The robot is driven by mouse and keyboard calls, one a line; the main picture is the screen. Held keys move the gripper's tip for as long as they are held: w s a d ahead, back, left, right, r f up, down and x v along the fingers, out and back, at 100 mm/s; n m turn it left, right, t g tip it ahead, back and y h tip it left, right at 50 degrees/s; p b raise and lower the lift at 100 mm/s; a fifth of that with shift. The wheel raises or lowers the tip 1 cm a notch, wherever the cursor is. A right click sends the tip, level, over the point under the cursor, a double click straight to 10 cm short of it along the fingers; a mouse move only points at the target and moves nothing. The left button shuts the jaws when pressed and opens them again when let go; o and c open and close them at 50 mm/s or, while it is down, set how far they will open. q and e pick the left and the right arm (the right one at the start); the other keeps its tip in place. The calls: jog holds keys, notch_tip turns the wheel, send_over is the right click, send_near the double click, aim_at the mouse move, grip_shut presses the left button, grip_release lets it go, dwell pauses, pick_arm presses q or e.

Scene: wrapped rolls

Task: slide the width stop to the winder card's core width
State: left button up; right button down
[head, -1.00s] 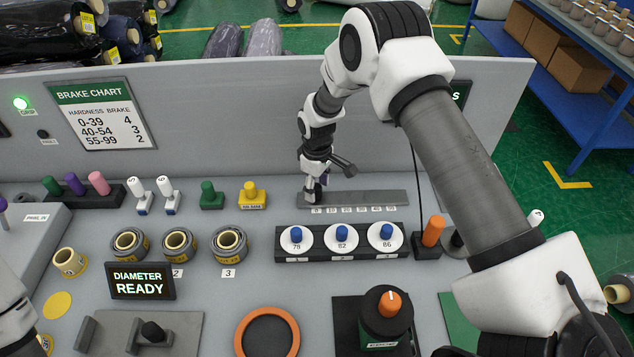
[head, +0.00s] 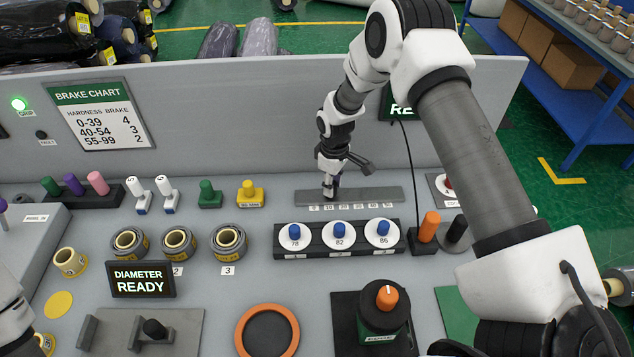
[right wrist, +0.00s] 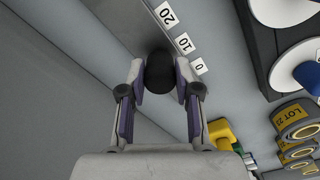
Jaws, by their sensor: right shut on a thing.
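The width stop shows as a black rounded knob (right wrist: 160,75) in the right wrist view. My right gripper (right wrist: 160,82) is shut on it, one finger on each side. In the head view my right gripper (head: 330,195) is over the left part of a grey rail (head: 375,194) with a row of number labels (head: 350,207) along its front. The wrist view shows labels 0 (right wrist: 199,66), 10 (right wrist: 184,43) and 20 (right wrist: 166,14) beside the knob; the exact reading is unclear. I cannot make out a winder card. My left gripper is out of view.
Dials marked 78, 82 and 86 (head: 340,236) stand in front of the rail. A yellow knob block (head: 251,195) is to its left. The back panel holds a brake chart (head: 98,115) and a sign (head: 399,110) partly hidden by my arm.

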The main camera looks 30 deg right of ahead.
jog(key=s+d+p, duration=0.1)
jog(key=d, duration=0.2)
jog(key=s+d, duration=0.2)
jog(key=d, duration=0.1)
jog(key=s+d+p, duration=0.1)
jog(key=s+d, duration=0.1)
jog(key=d, duration=0.1)
jog(key=shift+d+f+p, duration=0.15)
jog(key=shift+d+p, duration=0.05)
jog(key=shift+p, duration=0.15)
jog(key=shift+s+d+f, duration=0.1)
jog(key=shift+s+d, duration=0.05)
jog(key=shift+d, duration=0.15)
jog(key=c, duration=0.9)
grip_release()
jog(key=shift+o, duration=0.5)
jog(key=shift+d, duration=0.1)
jog(key=shift+w, duration=0.2)
